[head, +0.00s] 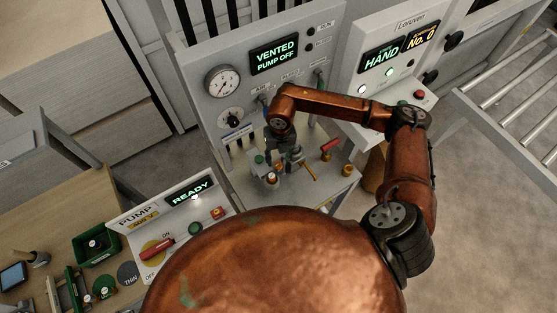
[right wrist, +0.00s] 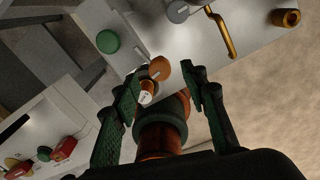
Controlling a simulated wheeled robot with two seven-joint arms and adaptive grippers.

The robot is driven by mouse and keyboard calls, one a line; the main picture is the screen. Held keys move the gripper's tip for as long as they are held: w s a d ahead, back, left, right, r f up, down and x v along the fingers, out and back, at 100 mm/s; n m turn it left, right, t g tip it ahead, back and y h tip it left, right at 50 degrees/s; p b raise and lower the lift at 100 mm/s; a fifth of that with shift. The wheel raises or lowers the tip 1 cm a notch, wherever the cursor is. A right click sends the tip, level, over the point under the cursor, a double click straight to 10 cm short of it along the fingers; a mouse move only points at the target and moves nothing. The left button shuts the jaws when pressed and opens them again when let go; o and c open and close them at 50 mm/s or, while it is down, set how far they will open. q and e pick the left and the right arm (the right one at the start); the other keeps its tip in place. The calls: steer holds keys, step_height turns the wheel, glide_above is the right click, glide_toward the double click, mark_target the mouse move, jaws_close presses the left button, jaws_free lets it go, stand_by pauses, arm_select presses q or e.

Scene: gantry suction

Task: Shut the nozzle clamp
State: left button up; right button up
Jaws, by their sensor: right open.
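My right gripper (head: 280,163) hangs over the small grey bench (head: 322,187) in the head view. In the right wrist view the gripper (right wrist: 163,92) is open. Between its fingers I see a small white-ended piece (right wrist: 147,92), an orange round knob (right wrist: 160,68) and a copper cylinder with a dark collar (right wrist: 160,135). A bent brass lever (right wrist: 218,30) stands ahead of the fingers, apart from them; it also shows in the head view (head: 309,172). I cannot tell for sure which part is the nozzle clamp. My left gripper is not in view.
A green cap (right wrist: 107,41) and a brass socket (right wrist: 286,17) sit on the bench. A red handle (head: 331,144) stands at its back right. The panel behind reads VENTED, PUMP OFF (head: 274,57). The pump box (head: 150,222) reads READY. A roller conveyor (head: 505,90) lies right.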

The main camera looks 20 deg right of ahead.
mark_target(279, 164)
steer(key=shift+f+p, duration=0.35)
steer(key=shift+f, duration=1.35)
jaws_close()
